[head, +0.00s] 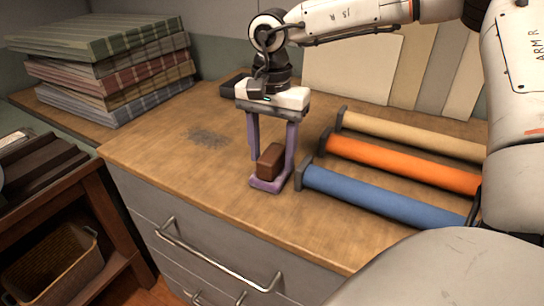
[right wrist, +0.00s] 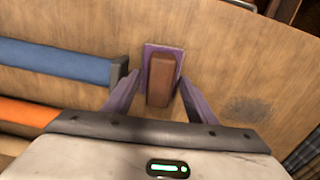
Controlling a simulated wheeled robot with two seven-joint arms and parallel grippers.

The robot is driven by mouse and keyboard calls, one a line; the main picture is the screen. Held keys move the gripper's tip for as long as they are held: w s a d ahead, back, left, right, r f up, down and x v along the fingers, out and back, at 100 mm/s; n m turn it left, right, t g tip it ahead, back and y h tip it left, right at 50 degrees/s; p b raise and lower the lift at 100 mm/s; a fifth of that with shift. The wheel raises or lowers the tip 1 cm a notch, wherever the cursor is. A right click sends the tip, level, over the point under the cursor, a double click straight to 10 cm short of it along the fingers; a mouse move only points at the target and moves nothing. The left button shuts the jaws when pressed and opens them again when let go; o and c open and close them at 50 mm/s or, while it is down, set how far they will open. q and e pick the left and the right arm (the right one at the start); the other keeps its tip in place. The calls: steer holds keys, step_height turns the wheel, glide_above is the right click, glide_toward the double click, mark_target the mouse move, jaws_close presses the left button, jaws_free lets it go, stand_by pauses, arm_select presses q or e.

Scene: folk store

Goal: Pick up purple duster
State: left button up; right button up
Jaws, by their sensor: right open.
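The purple duster has a brown block-shaped handle (head: 270,161) on a flat purple base (head: 267,185). It lies on the wooden counter top left of the blue roll. In the right wrist view the brown handle (right wrist: 160,80) stands out from the purple base (right wrist: 149,52). My right gripper (head: 272,168) points down over the duster, open, with one purple finger on each side of the handle. In the right wrist view the fingertips (right wrist: 159,78) straddle the handle. I cannot tell whether they touch it. My left gripper is not in view.
Blue (head: 385,198), orange (head: 400,164) and beige (head: 412,136) rolls lie right of the duster. Folded cloth stacks (head: 110,70) stand at the back left. A dark smudge (head: 207,137) marks clear counter to the left. Drawers with handles (head: 215,262) are below the front edge.

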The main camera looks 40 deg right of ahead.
mark_target(272, 152)
steer(key=shift+f, duration=0.55)
steer(key=c, duration=1.2)
step_height(272, 152, up, 10)
steer(key=shift+r, duration=0.1)
